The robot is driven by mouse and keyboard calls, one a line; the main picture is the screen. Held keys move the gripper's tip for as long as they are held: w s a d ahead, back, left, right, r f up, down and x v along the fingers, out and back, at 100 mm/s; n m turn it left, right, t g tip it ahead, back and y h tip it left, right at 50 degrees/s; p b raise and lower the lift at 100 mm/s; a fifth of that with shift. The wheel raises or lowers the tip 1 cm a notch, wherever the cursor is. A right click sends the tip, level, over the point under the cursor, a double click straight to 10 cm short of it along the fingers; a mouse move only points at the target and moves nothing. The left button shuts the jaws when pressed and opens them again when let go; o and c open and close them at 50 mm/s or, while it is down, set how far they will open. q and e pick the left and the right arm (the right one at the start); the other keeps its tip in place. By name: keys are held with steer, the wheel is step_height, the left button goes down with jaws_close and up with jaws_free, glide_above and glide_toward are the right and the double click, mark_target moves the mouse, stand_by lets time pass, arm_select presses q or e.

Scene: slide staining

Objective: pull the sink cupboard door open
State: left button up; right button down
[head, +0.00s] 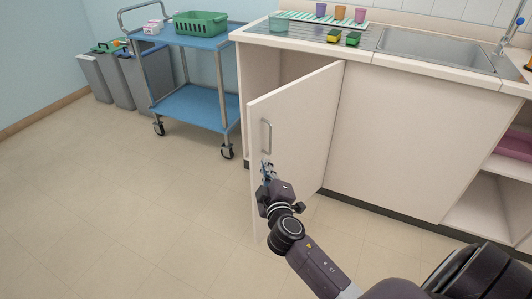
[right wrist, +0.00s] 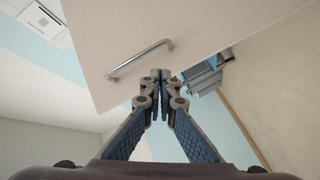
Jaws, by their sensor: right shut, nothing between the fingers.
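My right gripper (head: 267,170) is just below the handle, close to the door's face. In the right wrist view the gripper (right wrist: 160,74) is shut and empty, with the handle (right wrist: 140,60) beyond its tips and not between them. The door (right wrist: 190,25) fills the upper part of that view. My left gripper is not in view.
A blue trolley (head: 200,105) with a green basket (head: 200,23) stands left of the cupboard. The counter holds a sink (head: 435,50), cups and sponges. Open shelves (head: 500,180) are at the right. The floor left of the door is clear.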

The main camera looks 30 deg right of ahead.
steer(key=s+n, duration=0.2)
steer(key=n, duration=0.4)
glide_toward(263, 142)
steer(key=x, duration=0.4)
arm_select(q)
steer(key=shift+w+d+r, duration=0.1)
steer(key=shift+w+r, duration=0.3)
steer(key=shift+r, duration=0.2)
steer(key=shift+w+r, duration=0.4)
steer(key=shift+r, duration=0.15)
arm_select(e)
steer(key=shift+w+d+f+t+h, duration=0.15)
steer(key=shift+w+f+t+h, duration=0.15)
steer(key=shift+w+t, duration=0.15)
arm_select(q)
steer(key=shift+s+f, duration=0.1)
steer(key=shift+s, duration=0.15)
steer(key=shift+b, duration=0.3)
